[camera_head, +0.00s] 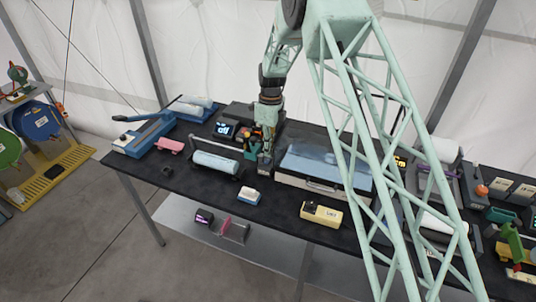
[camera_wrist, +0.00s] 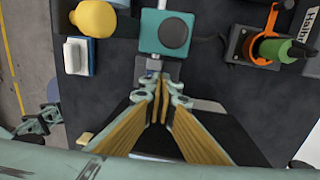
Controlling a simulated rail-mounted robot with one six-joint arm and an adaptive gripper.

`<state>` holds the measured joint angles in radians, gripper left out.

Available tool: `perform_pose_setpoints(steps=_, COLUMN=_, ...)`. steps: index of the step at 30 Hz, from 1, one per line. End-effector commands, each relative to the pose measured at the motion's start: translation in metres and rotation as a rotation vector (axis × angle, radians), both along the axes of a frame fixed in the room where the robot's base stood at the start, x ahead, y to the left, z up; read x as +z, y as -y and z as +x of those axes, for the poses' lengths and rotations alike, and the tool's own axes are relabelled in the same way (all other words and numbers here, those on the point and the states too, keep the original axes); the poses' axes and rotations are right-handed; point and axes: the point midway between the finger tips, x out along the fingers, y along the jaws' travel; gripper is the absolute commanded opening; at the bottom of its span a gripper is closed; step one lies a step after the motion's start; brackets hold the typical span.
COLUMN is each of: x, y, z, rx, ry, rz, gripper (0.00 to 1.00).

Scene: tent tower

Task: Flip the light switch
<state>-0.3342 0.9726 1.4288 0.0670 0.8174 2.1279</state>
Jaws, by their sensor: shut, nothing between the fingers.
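My gripper (camera_head: 265,160) points down over the middle of the black table in the head view. In the wrist view its fingers (camera_wrist: 160,86) are together with nothing between them. No thing shows clearly as the light switch. A small white and blue block (camera_head: 248,197) near the front edge could be one, but its details are too small to tell. A white and blue block (camera_wrist: 78,56) also shows at the upper left of the wrist view, apart from the fingers. A teal box with a round grey top (camera_wrist: 174,33) lies just beyond the fingertips.
A cream box (camera_head: 320,213) and a pink object (camera_head: 170,146) stand on the table. A wide case with a bluish lid (camera_head: 325,165) is right of my gripper. A yellow rounded object (camera_wrist: 93,18) and an orange-and-green device (camera_wrist: 273,48) show in the wrist view. The table is crowded.

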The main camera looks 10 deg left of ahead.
Motion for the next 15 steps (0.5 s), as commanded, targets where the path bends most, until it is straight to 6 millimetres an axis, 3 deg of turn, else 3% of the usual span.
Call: perform_pose_setpoints(steps=15, x=0.074, y=0.005, z=0.015, rx=-0.001, ry=0.001, rz=0.001, gripper=0.00)
